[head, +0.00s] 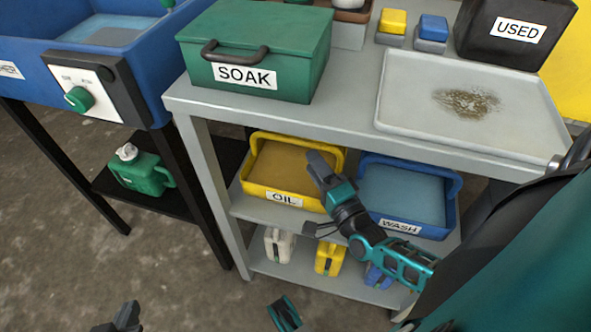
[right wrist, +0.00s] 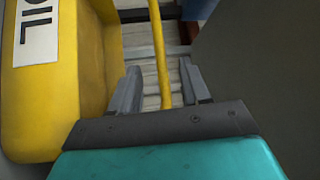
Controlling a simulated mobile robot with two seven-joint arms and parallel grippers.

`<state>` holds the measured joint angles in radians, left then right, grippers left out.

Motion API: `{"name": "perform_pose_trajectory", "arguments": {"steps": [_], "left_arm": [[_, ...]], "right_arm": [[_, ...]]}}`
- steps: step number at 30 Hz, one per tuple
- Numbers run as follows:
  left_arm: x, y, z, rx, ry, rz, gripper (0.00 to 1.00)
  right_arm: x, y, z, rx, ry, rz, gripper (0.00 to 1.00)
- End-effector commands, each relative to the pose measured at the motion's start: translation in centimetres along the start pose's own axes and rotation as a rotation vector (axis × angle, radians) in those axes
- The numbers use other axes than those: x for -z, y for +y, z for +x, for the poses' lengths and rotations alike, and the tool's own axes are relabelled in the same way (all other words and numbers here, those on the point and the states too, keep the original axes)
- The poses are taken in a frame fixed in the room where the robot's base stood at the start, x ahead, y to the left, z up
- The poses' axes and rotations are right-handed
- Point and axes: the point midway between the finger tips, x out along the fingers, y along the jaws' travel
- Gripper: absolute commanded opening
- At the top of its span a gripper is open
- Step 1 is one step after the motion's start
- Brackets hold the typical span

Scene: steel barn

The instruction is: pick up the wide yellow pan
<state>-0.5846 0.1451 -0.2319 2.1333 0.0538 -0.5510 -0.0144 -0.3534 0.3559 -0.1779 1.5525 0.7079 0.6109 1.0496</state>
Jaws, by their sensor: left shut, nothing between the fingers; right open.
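The wide yellow pan (head: 247,186), labelled OIL and holding brown liquid, sits on the bench's middle shelf. My right gripper (head: 320,160) is at the pan's right side. In the right wrist view the yellow pan wall (right wrist: 85,75) is at left, and its thin yellow handle (right wrist: 158,50) runs between the open fingers of my right gripper (right wrist: 162,75). The fingers appear apart from the handle. My left gripper (head: 128,314) is shut and empty, low at the bottom edge of the head view, away from the pan.
A blue WASH pan (head: 385,215) sits close right of the yellow pan. The grey worktop (head: 345,115) overhangs both, carrying a green SOAK box (head: 300,60), a shallow tray (head: 420,80) and a dark USED bin (head: 480,38). Several jugs stand on the shelf below, including a yellow one (head: 330,257).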

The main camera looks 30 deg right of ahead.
Motion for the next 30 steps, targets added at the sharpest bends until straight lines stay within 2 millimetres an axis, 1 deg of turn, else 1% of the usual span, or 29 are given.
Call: {"name": "perform_pose_trajectory", "arguments": {"steps": [5,9,13,16,22,23,30], "left_arm": [[-0.1,0.0,0.2,0.0,0.001,-0.001,0.0],[-0.5,0.0,0.5,-0.001,-0.005,-0.003,0.0],[-0.6,0.0,0.6,-0.002,-0.007,-0.003,0.0],[-0.4,0.0,0.7,-0.002,-0.004,-0.003,0.0],[-0.2,0.0,0.6,-0.002,0.001,-0.003,0.0],[-0.2,0.0,0.6,-0.003,0.001,-0.003,0.0],[-0.1,0.0,0.6,-0.003,0.002,-0.003,0.0]], "right_arm": [[0.0,0.1,1.3,0.0,0.0,-0.001,0.47],[0.0,0.0,3.5,0.004,0.001,-0.002,0.47],[0.0,0.1,5.1,0.001,0.001,-0.003,0.47],[0.0,0.1,5.6,-0.001,0.0,-0.002,0.47],[0.0,0.0,5.6,-0.002,0.0,-0.002,0.47],[0.0,0.0,5.6,-0.002,0.0,-0.002,0.45],[0.0,0.0,5.6,-0.001,-0.001,-0.002,0.22]]}}
